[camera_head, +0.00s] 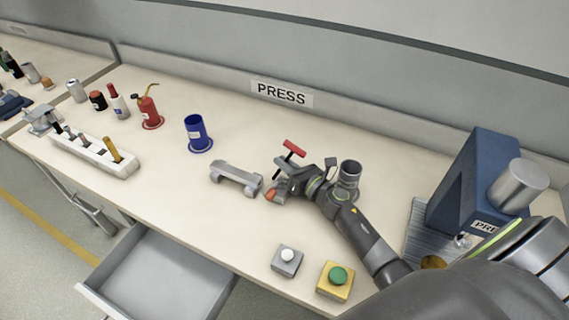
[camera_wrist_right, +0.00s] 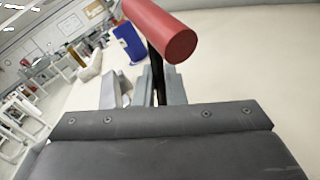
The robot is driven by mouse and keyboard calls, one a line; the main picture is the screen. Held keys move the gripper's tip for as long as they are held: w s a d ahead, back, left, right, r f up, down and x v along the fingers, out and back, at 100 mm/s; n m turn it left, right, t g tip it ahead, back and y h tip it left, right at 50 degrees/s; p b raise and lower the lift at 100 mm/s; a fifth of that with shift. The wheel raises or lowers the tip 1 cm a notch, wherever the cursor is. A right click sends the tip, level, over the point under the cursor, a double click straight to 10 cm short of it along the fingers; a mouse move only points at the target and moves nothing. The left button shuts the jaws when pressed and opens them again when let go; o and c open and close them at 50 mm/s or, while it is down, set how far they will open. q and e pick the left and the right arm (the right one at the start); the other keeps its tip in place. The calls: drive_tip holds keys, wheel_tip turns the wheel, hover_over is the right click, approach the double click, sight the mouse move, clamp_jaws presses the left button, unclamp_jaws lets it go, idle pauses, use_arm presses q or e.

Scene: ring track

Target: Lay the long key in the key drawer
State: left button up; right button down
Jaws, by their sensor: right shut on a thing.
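The long key has a red crossbar handle (camera_head: 294,149) and a dark shaft. In the right wrist view its red handle (camera_wrist_right: 163,30) is close to the camera, with the black shaft (camera_wrist_right: 154,72) running down between the fingers. My right gripper (camera_head: 279,184) is shut on the shaft, over the middle of the bench. The key's lower end is hidden by the gripper. The key drawer (camera_head: 160,275) appears to be the grey drawer pulled open below the bench's front edge; its visible floor is bare. My left gripper is not in view.
A grey bracket (camera_head: 237,178) lies just left of my right gripper. A blue cup (camera_head: 197,133) stands behind it; a metal cup (camera_head: 349,172) stands to the right. Button boxes (camera_head: 287,261) (camera_head: 336,281) sit near the front edge. A blue press (camera_head: 474,180) stands at right.

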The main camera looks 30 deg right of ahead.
drive_tip(key=c, duration=1.5)
unclamp_jaws()
drive_tip(key=shift+r, duration=0.1)
drive_tip(key=shift+r+p, duration=0.1)
drive_tip(key=shift+p, duration=0.25)
drive_tip(key=b+v, duration=0.2)
drive_tip(key=v, duration=0.8)
drive_tip(key=shift+s+d, duration=0.1)
drive_tip(key=shift+s, duration=0.15)
drive_tip(key=shift+s+d+b, duration=0.1)
drive_tip(key=shift+s+b, duration=0.2)
drive_tip(key=shift+s, duration=0.45)
drive_tip(key=shift+c, duration=1.1)
